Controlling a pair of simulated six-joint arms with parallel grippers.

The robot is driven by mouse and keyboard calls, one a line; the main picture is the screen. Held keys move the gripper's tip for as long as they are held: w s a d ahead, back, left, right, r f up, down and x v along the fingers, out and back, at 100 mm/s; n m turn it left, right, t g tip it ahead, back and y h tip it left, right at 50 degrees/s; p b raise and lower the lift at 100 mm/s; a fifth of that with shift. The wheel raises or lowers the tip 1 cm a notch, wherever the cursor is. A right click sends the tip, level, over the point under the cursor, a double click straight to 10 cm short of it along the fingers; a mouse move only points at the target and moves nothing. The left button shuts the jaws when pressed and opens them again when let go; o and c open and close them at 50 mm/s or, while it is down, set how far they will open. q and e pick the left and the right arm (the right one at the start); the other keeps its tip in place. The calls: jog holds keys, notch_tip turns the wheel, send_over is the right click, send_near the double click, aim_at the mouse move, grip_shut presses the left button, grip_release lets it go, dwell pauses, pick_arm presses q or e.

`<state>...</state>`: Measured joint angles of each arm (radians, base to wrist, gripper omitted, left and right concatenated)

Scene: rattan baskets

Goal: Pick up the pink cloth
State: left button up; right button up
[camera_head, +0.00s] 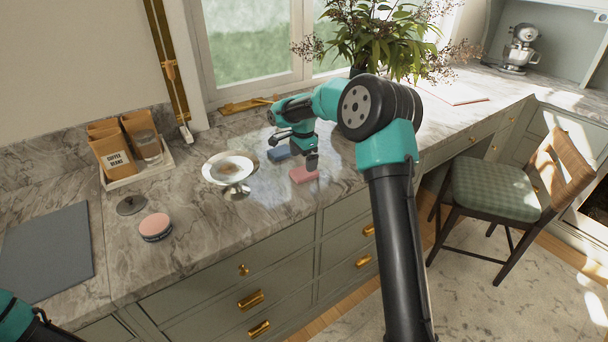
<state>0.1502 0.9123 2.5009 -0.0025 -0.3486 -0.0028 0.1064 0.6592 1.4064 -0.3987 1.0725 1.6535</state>
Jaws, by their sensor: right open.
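The pink cloth (303,175) lies flat on the marble counter (265,217), near its front edge. A blue cloth (279,153) lies just behind it and to its left. My right gripper (311,160) is open and points down close above the pink cloth, at its back right side. Whether the fingers touch the cloth I cannot tell. The gripper hides a small part of the cloth's far side. Of my left arm only a part shows at the lower left corner; its gripper is out of view.
A silver pedestal bowl (229,170) stands left of the cloths. A round pink-topped container (155,226), a dark lid (131,205), a tray (166,166) with coffee bags and a grey mat (48,250) lie further left. A leafy plant (380,40) stands behind my right arm.

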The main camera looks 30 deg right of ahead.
aim_at(304, 171)
jog(key=shift+f, duration=0.1)
jog(key=shift+s+d+f, duration=0.1)
jog(key=shift+f, duration=2.4)
jog(key=shift+c, duration=0.3)
jog(key=c, duration=0.9)
